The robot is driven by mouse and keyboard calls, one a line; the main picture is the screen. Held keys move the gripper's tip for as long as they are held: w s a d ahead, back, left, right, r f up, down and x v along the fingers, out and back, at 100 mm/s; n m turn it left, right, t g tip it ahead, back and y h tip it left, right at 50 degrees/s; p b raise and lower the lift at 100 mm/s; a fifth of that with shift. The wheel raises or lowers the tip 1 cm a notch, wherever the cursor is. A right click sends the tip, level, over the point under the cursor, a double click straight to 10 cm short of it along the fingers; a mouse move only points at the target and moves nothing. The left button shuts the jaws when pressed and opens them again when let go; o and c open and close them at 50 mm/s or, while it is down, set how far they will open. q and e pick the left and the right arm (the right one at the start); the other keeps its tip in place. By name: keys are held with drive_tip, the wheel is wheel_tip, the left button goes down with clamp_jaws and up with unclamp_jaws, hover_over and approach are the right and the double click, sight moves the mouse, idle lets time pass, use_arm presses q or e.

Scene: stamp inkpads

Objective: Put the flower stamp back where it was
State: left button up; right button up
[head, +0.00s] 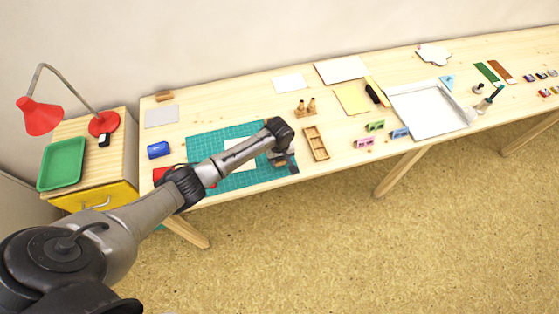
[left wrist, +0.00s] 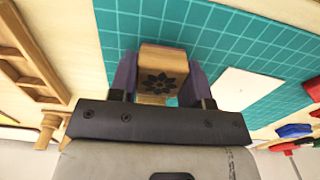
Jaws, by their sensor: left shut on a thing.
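The flower stamp (left wrist: 163,62) is a wooden block with a dark flower picture on the face toward the camera in the left wrist view. My left gripper (left wrist: 160,76) is shut on it, one purple-grey finger on each side. In the head view my left gripper (head: 281,159) is over the right front part of the green cutting mat (head: 215,143), and the arm partly hides the stamp. I cannot tell whether the stamp touches the mat. A wooden compartment tray (head: 316,143) lies just right of the mat; it also shows in the left wrist view (left wrist: 32,48).
White paper (head: 238,153) lies on the mat. Wooden pegs (head: 306,107) stand behind the tray. Small green (head: 375,125), blue (head: 400,133) and pink (head: 364,143) items sit to the right, before a large white tray (head: 428,107). A blue item (head: 158,150) is left of the mat.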

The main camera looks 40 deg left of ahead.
use_arm(q)
drive_tip(key=shift+f, duration=0.65)
drive_tip(key=shift+f, duration=0.2)
drive_tip(key=o, duration=0.8)
